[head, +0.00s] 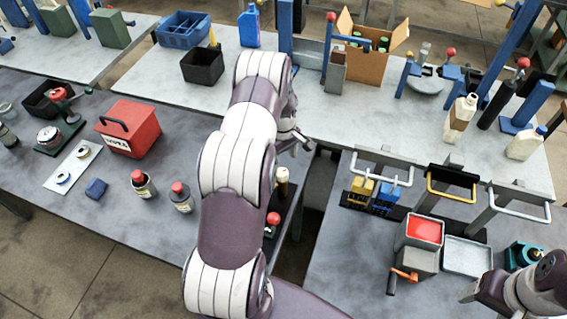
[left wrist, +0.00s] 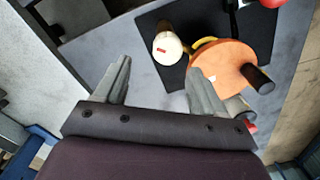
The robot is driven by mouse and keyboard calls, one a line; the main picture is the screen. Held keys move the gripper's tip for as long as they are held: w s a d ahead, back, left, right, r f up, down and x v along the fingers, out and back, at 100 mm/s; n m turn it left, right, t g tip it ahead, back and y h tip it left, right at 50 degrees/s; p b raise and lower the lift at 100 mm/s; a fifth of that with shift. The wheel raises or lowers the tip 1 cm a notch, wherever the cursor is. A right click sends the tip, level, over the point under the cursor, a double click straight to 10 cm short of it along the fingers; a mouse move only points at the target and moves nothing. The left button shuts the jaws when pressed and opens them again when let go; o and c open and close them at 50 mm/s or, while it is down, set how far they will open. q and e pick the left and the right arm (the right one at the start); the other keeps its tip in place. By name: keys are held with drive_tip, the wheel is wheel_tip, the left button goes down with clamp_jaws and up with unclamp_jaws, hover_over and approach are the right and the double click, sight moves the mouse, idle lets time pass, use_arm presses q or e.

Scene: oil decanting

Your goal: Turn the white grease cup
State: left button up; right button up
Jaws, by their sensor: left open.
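The white grease cup (left wrist: 168,48), a cream cylinder with a small red mark, stands on a black plate in the left wrist view, beside an orange disc (left wrist: 232,62) with a black handle. In the head view, a cream-topped piece (head: 282,176), apparently the same cup, shows just right of my left arm, which hides part of its stand. My left gripper (head: 304,139) is open. In the left wrist view its spread fingers (left wrist: 158,72) point toward the cup, with nothing between them. My right gripper (head: 468,292) is at the lower right, its jaws unclear.
A red ball knob (head: 273,218) is close below the cup. Two red-capped bottles (head: 181,200) and a red toolbox (head: 130,130) stand to the left. A dark gap separates this table from the right one, which holds a grey box with red contents (head: 424,232).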

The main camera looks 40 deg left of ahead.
sight(282, 172)
use_arm(q)
drive_tip(key=f, duration=0.1)
drive_tip(key=s+f+p, duration=0.1)
drive_tip(key=s+f, duration=0.1)
drive_tip(key=shift+d+f+p, duration=0.2)
drive_tip(key=shift+f+p, duration=0.15)
drive_tip(key=shift+p, duration=0.05)
drive_tip(key=shift+w+f, duration=0.35)
drive_tip(key=shift+f, duration=0.5)
drive_tip(key=shift+w+f, duration=0.3)
drive_tip(key=shift+f, duration=0.05)
drive_tip(key=shift+s+r, duration=0.15)
drive_tip(key=shift+s, duration=0.1)
drive_tip(key=shift+c, duration=1.2)
drive_tip(key=shift+s+r, duration=0.1)
drive_tip(key=c, duration=0.8)
use_arm(e)
drive_tip(key=r, duration=0.1)
drive_tip(key=s+r, duration=0.1)
drive_tip(key=r, duration=0.1)
drive_tip(key=shift+s+d, duration=0.2)
drive_tip(key=shift+s, duration=0.05)
